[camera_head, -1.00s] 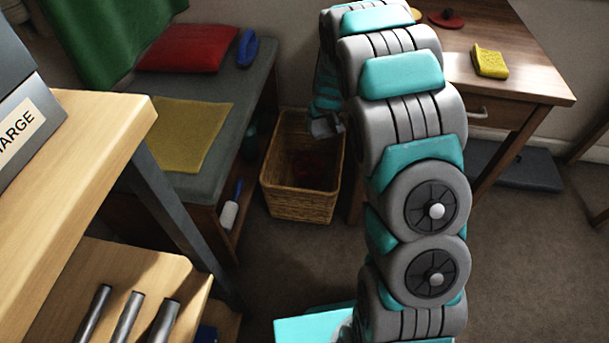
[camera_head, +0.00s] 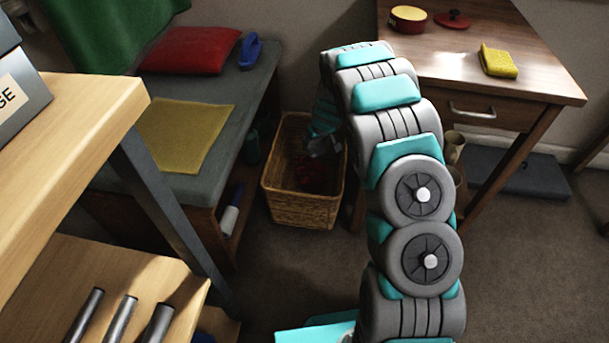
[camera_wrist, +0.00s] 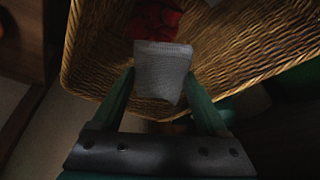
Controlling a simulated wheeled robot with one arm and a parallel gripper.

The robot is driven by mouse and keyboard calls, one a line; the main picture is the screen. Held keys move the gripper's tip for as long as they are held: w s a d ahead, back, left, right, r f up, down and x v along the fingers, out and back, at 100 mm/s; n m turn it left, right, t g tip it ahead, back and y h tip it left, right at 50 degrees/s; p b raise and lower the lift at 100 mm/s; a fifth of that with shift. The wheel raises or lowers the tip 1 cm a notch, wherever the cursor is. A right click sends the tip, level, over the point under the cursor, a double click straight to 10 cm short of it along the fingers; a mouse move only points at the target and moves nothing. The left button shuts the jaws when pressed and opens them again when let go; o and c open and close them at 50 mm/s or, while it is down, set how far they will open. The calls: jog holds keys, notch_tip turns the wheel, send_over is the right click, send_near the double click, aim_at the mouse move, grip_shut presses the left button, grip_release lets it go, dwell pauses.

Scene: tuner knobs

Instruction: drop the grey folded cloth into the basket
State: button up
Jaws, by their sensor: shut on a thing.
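The grey folded cloth (camera_wrist: 162,70) is between my gripper's two fingers in the wrist view. My gripper (camera_wrist: 160,80) is shut on it. The cloth is over the mouth of the wicker basket (camera_wrist: 262,38), near one side wall. In the head view the basket (camera_head: 300,208) stands on the floor between the bench and the desk. My gripper (camera_head: 322,146) is at the basket's opening there, small and dark, and the cloth is hard to make out. A red thing lies inside the basket (camera_wrist: 157,20).
A bench (camera_head: 252,92) with a red cushion (camera_head: 190,50) and yellow cloth (camera_head: 182,130) is left of the basket. A light wood shelf (camera_head: 70,125) stands at the near left.

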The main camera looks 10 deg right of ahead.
jog(key=shift+f, duration=0.8)
jog(key=o, duration=1.2)
jog(key=shift+r, duration=0.2)
jog(key=shift+v, duration=3.8)
jog(key=shift+s, duration=0.1)
